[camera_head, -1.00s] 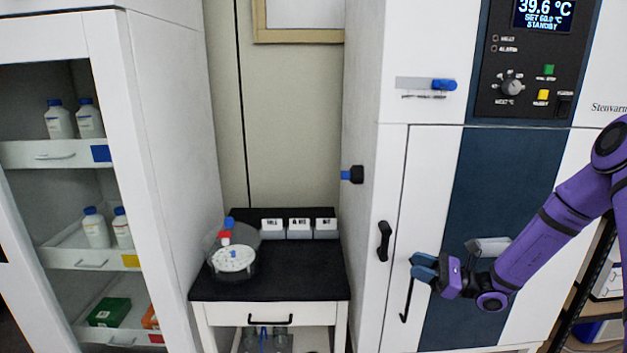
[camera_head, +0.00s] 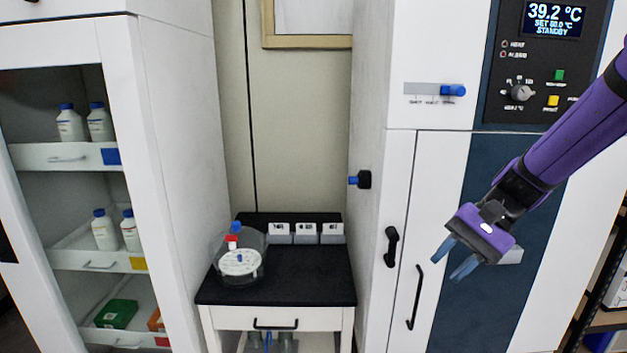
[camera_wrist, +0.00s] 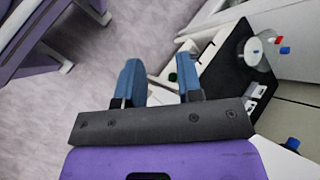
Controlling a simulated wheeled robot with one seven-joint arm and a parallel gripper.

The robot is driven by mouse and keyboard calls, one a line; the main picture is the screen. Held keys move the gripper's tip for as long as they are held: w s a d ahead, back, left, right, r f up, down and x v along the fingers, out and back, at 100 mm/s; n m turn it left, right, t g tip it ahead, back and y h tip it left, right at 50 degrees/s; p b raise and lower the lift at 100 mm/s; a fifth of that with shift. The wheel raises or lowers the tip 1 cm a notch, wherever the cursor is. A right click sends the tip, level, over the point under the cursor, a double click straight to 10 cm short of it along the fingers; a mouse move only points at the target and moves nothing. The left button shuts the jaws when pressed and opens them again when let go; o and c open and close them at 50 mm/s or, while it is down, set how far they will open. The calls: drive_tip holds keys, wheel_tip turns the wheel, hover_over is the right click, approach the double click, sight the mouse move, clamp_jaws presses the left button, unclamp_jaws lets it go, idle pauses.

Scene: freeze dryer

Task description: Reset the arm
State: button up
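My purple arm reaches in from the right in the head view. My gripper (camera_head: 455,260) hangs in front of the dark blue panel of the freeze dryer door (camera_head: 437,180). Its two blue fingers are apart with nothing between them, and point down and to the left. The wrist view also shows the gripper (camera_wrist: 158,75) open and empty, with floor beyond the fingers. The dryer door looks closed, and its black handle (camera_head: 414,298) is left of the fingers, apart from them. The display (camera_head: 553,19) reads 39.2 °C, set 60.0 °C, STANDBY.
A small black-topped table (camera_head: 310,285) stands left of the dryer, with a clear round vessel (camera_head: 240,262) and three white labelled boxes (camera_head: 306,233). A glass-fronted cabinet (camera_head: 165,150) stands at the left. A shelf rack (camera_head: 607,310) stands at the right edge.

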drive_tip(key=s+d+r+n+t+h, duration=0.3)
drive_tip(key=s+r+t+h, duration=0.1)
drive_tip(key=s+r, duration=0.2)
drive_tip(key=s+d+r+n+t+h, duration=0.3)
drive_tip(key=s+r, duration=0.3)
drive_tip(key=s, duration=0.3)
drive_tip(key=shift+d+t+h, duration=0.5)
drive_tip(key=shift+d+h, duration=0.1)
drive_tip(key=shift+h, duration=0.2)
drive_tip(key=shift+o, duration=0.2)
drive_tip(key=shift+s+f, duration=0.1)
